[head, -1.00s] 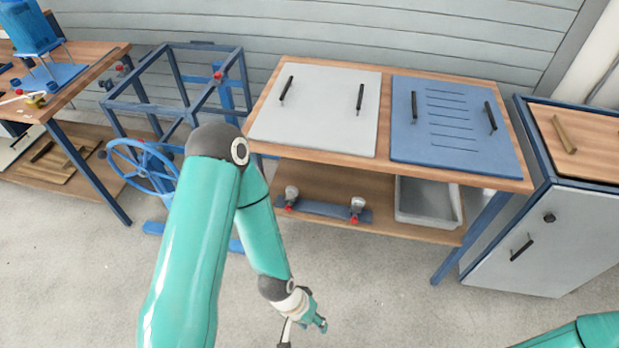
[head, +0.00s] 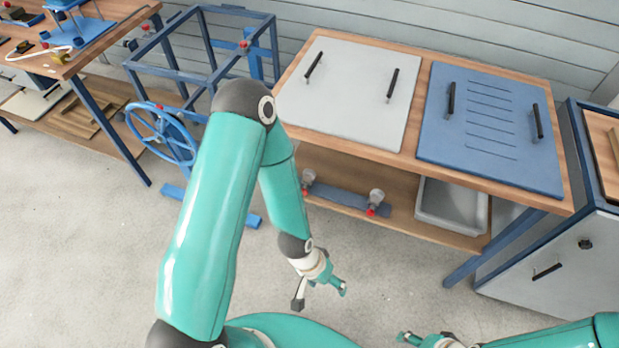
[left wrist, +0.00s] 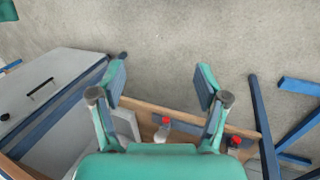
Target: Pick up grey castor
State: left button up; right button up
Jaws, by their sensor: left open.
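Two grey castors with red parts, one at the left (head: 308,178) and one at the right (head: 376,197), sit at a blue bar (head: 340,195) on the lower shelf of the wooden bench. In the left wrist view, a castor (left wrist: 162,134) shows between my open fingers, and red parts show further right, partly behind a finger. My left gripper (head: 321,292) is open and empty, in front of the shelf and apart from the castors. It also shows in the left wrist view (left wrist: 161,82). My right gripper (head: 425,340) is partly cut off at the bottom edge; its jaw state is unclear.
A grey bin (head: 452,207) stands on the shelf right of the castors. The benchtop (head: 425,110) overhangs the shelf, carrying a white panel (head: 350,95) and a blue panel (head: 490,130). A blue frame with handwheel (head: 162,135) stands left. Floor in front is clear.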

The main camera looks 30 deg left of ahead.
aim_at(308, 173)
pick_arm(q)
jog(key=w+a+f+t+b, duration=0.2)
jog(key=w+a+f+b, duration=0.6)
jog(key=w+f+b, duration=0.45)
jog(key=w+a+t+y+b, duration=0.1)
jog(key=w+a+y+b, duration=0.3)
jog(key=a+b, duration=0.5)
jog(key=w+a+t+y+b, duration=0.1)
jog(key=w+a+b, duration=0.5)
jog(key=a+b, duration=0.25)
jog(key=shift+n, duration=0.4)
jog(key=w, duration=0.3)
jog(key=w+a, duration=0.1)
jog(key=w, duration=0.2)
jog(key=w+a, duration=0.1)
jog(key=w, duration=0.2)
jog(key=shift+a+r, duration=0.1)
jog(key=shift+a, duration=0.15)
jog(key=w, duration=0.1)
jog(key=w+f, duration=0.2)
jog(key=shift+a+g+b, duration=0.3)
jog(key=shift+a+b, duration=0.05)
jog(key=shift+w+f, duration=0.2)
jog(key=shift+f, duration=0.2)
jog(key=shift+a, duration=0.1)
jog(key=c, duration=1.3)
jog(key=shift+c, duration=0.2)
